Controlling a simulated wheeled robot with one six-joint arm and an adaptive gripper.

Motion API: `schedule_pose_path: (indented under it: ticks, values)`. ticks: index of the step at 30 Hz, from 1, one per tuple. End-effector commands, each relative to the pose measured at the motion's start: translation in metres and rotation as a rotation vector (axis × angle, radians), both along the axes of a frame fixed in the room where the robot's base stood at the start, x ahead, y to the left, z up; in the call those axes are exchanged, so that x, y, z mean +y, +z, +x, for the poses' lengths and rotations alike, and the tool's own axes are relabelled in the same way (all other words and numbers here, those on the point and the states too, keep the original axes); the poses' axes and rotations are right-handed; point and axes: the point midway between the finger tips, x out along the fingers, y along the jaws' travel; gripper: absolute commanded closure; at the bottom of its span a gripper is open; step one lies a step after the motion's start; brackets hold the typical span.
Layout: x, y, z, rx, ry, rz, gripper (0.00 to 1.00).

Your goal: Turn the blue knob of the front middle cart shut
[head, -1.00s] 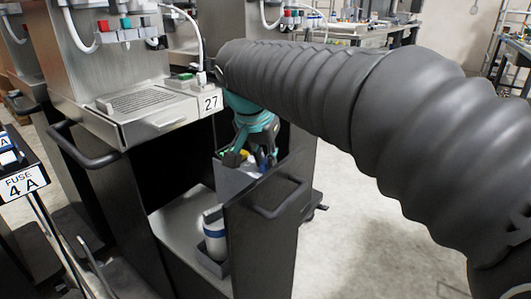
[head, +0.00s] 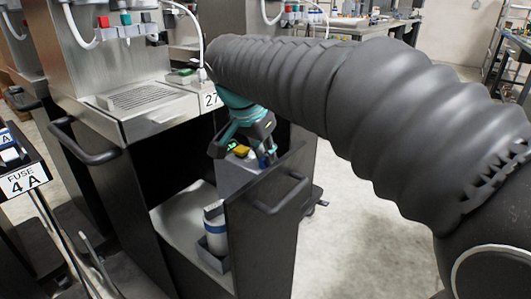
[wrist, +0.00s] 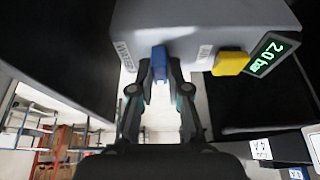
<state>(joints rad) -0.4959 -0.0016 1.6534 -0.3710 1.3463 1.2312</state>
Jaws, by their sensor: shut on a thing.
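The blue knob (wrist: 159,64) is between my fingertips in the wrist view, on the underside edge of a grey box (wrist: 200,22). My gripper (wrist: 160,80) is shut on it, one finger on each side. In the head view, my teal and black gripper (head: 266,157) is at the grey box (head: 236,177) on the cart (head: 268,235) marked 27. Only a little blue shows there between the fingers. The knob's lever lies along the fingers in the wrist view. I cannot tell whether its valve is open or shut.
The cart's handle (head: 280,196) stands out in front.

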Motion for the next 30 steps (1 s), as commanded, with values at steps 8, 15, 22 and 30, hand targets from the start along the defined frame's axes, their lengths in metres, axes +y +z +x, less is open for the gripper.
schedule_pose_path:
  ticks: [8,15,22,30]
  values:
    - [0.000,0.000,0.000,0.002,0.000,0.001,0.59]
    - [0.001,0.004,-0.001,-0.001,0.000,0.001,0.59]
    - [0.010,0.035,-0.011,-0.002,0.002,0.003,0.59]
    - [0.023,0.083,-0.026,-0.002,0.002,0.003,0.59]
